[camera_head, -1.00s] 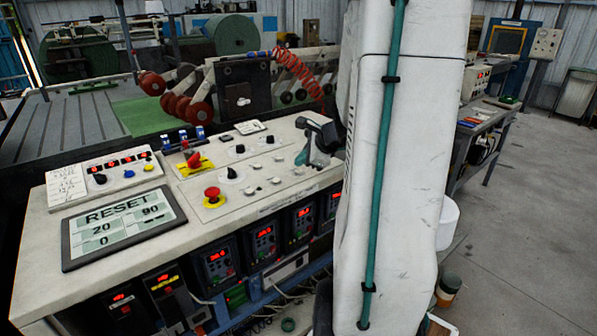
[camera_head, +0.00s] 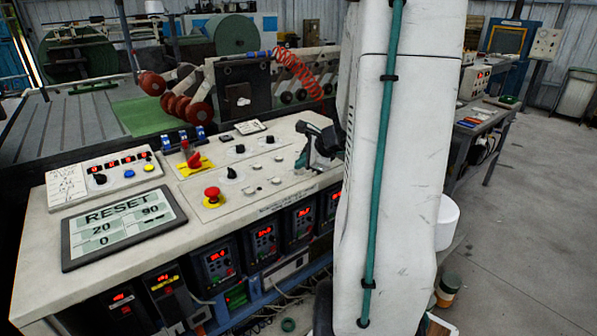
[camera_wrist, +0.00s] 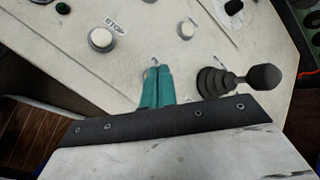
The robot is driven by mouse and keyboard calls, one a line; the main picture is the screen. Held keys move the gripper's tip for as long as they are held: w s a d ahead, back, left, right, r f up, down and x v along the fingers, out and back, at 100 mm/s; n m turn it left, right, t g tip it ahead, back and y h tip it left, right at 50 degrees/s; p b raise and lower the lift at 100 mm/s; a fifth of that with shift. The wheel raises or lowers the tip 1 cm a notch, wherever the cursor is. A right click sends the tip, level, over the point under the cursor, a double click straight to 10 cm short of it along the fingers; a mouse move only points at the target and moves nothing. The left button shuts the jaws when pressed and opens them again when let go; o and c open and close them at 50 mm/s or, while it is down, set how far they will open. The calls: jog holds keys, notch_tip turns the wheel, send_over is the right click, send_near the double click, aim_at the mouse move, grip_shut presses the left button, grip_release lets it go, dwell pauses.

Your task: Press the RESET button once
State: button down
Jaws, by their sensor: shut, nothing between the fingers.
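The word RESET stands on a framed display panel (camera_head: 122,226) at the left of the console, above the figures 20, 90 and 0. I cannot read a RESET label at any button. My gripper (camera_wrist: 157,66) has its teal fingers together and empty, over the cream console top. A small mark shows at the fingertips, and the surface beneath them is hidden. In the wrist view, a white button labelled STOP (camera_wrist: 101,39) lies up-left of the fingers, and another white button (camera_wrist: 186,30) lies up-right. In the head view my gripper (camera_head: 302,160) is above the console's right part.
A black joystick with a ribbed boot (camera_wrist: 240,80) stands close right of my fingers. A red mushroom button (camera_head: 212,195) on yellow and a red lever (camera_head: 193,160) stand on the console (camera_head: 150,255). Red-lit controllers (camera_head: 218,263) line its front. Open floor lies right.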

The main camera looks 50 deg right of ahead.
aim_at(302, 172)
jog(key=shift+f, duration=0.3)
dwell(0.5)
jog(key=shift+r, duration=0.85)
jog(key=shift+r, duration=2.5)
